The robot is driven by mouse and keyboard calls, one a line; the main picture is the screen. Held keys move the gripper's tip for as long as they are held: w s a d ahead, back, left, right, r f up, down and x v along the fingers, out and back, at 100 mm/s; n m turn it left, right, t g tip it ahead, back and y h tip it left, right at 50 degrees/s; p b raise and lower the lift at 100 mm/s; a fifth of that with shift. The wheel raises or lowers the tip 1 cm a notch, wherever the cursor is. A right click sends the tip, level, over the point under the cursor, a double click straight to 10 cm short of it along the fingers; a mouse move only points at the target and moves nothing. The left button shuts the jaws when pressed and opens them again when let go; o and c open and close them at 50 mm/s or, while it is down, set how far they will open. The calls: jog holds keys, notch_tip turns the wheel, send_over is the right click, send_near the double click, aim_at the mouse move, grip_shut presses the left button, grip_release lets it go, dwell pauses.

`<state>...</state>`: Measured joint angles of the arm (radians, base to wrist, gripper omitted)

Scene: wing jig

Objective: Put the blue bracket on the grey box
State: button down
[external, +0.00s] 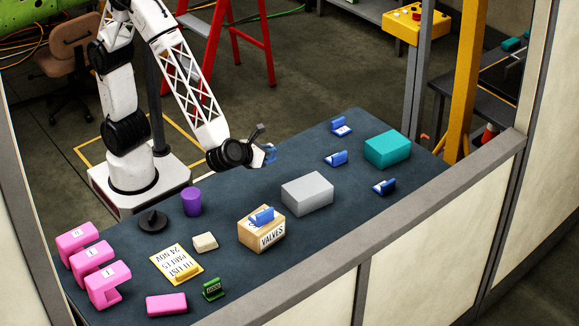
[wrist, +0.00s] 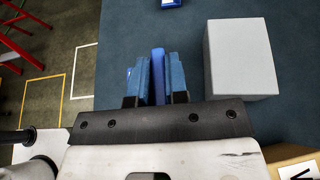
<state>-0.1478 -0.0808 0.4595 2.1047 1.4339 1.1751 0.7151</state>
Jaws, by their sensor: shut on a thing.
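My gripper (external: 266,150) is shut on a blue bracket (wrist: 158,75), held above the table behind the grey box. In the wrist view the bracket stands between the two fingers of my gripper (wrist: 159,78); most of it is hidden by them. In the external view only a small blue part of it shows by the fingers. The grey box (external: 307,194) sits mid-table with a bare top. In the wrist view the grey box (wrist: 238,58) is to the right of my gripper, apart from it.
Other blue brackets lie on the table (external: 337,158), (external: 341,127), (external: 384,187), and one lies on the VALVES box (external: 262,232). A teal box (external: 387,149) is at the right. A purple cylinder (external: 191,201), black cone (external: 152,220) and pink blocks (external: 92,257) stand left.

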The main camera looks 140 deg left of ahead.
jog(key=shift+s, duration=0.3)
jog(key=shift+w, duration=0.15)
send_over(311, 188)
jog(key=shift+w+f, duration=0.15)
jog(key=shift+f, duration=0.65)
dwell(0.3)
jog(key=shift+f, duration=1.75)
jog(key=shift+f, duration=0.1)
jog(key=c, duration=1.1)
grip_release()
